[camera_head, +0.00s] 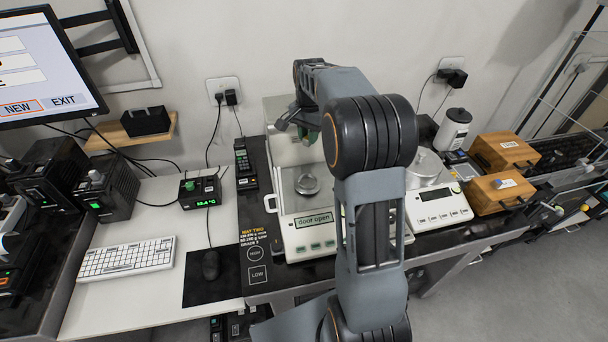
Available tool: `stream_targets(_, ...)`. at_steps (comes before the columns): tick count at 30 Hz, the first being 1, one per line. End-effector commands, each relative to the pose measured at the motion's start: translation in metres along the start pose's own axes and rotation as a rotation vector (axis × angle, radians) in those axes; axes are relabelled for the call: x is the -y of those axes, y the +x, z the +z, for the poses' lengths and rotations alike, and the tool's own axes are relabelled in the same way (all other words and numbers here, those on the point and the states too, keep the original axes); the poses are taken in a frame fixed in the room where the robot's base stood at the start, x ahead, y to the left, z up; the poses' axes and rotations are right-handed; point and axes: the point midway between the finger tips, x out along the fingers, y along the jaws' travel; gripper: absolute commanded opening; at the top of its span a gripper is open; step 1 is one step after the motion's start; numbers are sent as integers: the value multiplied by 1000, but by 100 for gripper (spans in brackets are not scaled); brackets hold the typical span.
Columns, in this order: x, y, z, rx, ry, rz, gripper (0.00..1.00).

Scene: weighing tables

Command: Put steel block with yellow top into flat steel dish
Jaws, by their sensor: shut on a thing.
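My gripper (300,130) hangs at the open front of the left balance, above and behind the dish as seen here. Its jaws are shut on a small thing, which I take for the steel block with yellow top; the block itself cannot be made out. The flat steel dish (307,187) appears as a small round metal piece on the pan inside the left balance (310,243). The balance's display reads "door open". My gripper is apart from the dish. My arm covers the balance's right side.
A second balance (440,207) with a round pan stands to the right, beside two wooden boxes (492,192) and a white canister (454,130). A black handset (244,163) stands left of the balance. A keyboard (128,258) and mouse (210,265) lie farther left.

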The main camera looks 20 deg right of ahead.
Motion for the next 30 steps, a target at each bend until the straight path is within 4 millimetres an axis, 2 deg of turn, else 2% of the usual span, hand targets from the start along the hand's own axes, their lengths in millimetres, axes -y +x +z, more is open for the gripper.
stream_targets(6, -3, 55, -2, 5, 7, 4, 0)
stream_targets(12, -3, 96, -2, 3, 7, 3, 0)
stream_targets(15, -3, 108, -2, 2, 6, 2, 0)
stream_targets(23, -2, 126, -1, 3, 4, 3, 0)
stream_targets(30, -2, 157, -1, 2, 3, 2, 0)
